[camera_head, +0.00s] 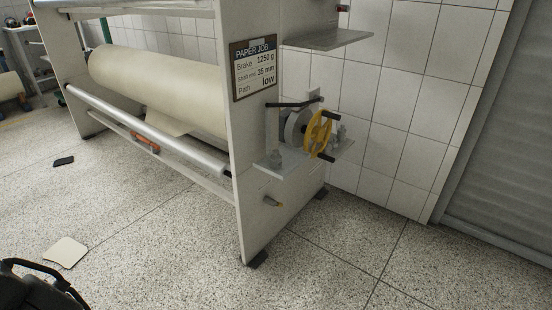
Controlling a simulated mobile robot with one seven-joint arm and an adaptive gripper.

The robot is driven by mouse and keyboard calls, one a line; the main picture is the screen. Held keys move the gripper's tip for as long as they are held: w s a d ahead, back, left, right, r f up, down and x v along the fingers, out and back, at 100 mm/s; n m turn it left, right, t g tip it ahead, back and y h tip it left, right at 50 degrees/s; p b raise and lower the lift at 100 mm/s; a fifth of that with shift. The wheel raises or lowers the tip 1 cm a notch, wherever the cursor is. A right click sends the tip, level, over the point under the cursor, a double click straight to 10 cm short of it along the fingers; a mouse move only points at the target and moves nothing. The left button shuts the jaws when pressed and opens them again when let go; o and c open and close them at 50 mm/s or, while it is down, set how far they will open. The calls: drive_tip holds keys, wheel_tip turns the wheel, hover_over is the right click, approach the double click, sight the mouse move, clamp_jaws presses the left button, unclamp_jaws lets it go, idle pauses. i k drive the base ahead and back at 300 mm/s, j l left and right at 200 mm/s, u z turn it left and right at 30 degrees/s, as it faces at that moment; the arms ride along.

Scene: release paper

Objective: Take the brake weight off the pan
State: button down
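The brake assembly is on the white side panel of the paper stand, right of centre. It has a grey drum (294,127), a dark lever (293,104) and a yellow handwheel (318,132). A black part (42,285) at the lower left edge looks like my gripper, cut off by the frame, far from the brake. Its fingers are not clear.
A sign (254,68) reads brake 1250 g. A large paper roll (158,88) and a pale bar (150,130) span the stand. A grey shelf (328,39) juts out above the brake. The speckled floor in front is mostly clear, with a beige sheet (66,252).

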sight(275, 160)
drive_tip(key=i+l, duration=0.4)
drive_tip(key=l, duration=0.2)
drive_tip(key=i+l, duration=0.45)
drive_tip(key=l, duration=0.1)
